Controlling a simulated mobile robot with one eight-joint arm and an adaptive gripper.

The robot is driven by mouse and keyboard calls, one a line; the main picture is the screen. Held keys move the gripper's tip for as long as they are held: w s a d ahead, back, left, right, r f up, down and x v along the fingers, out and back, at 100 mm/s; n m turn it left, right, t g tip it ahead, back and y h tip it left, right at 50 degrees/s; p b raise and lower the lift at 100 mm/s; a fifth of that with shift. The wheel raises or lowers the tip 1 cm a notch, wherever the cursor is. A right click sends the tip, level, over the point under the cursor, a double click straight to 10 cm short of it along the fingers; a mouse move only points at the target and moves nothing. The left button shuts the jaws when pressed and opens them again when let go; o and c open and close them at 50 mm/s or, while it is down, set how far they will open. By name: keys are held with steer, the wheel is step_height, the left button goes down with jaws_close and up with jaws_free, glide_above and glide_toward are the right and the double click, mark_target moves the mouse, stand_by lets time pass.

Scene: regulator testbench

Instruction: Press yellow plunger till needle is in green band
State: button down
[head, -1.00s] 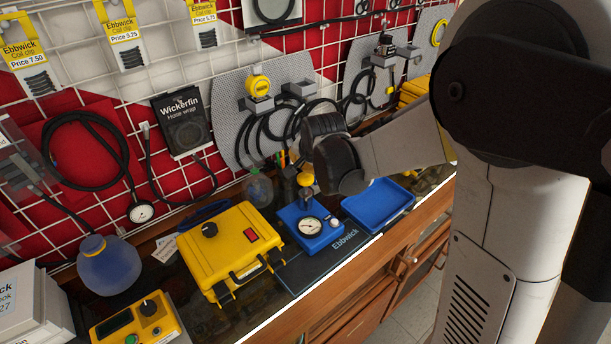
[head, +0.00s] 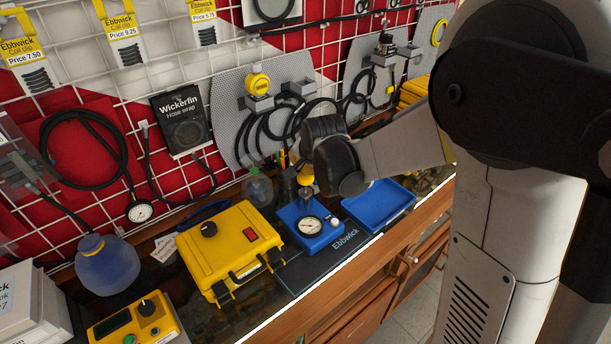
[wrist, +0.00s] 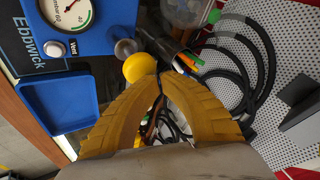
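The blue gauge stand (head: 318,239) sits on the bench with a round white dial (head: 309,226). In the wrist view the dial (wrist: 66,14) is cut by the top edge; a green arc shows at its rim, but I cannot tell the needle's reading. The yellow ball-topped plunger (wrist: 140,67) is just beyond my fingertips; it also shows in the head view (head: 306,177), partly behind my gripper. My gripper (wrist: 161,76) has its yellow ribbed fingers drawn together at the tips, with nothing between them. I cannot tell whether they touch the ball.
A white button marked Vent (wrist: 56,49) sits beside the dial. An empty blue tray (head: 379,206) is right of the stand. A yellow case (head: 228,250) stands to the left. Hoses hang on the grey perforated panel (head: 232,112) behind, near a cup of pens (wrist: 187,62).

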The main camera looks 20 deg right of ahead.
mark_target(303, 174)
steer(key=shift+f+b, duration=1.35)
steer(key=shift+f, duration=0.25)
stand_by(1.2)
steer(key=shift+r, duration=0.1)
steer(key=shift+r+p, duration=1.5)
steer(key=shift+r, duration=0.45)
step_height(303, 174, up, 5)
steer(key=p, duration=0.3)
steer(key=shift+p, duration=0.4)
stand_by(1.1)
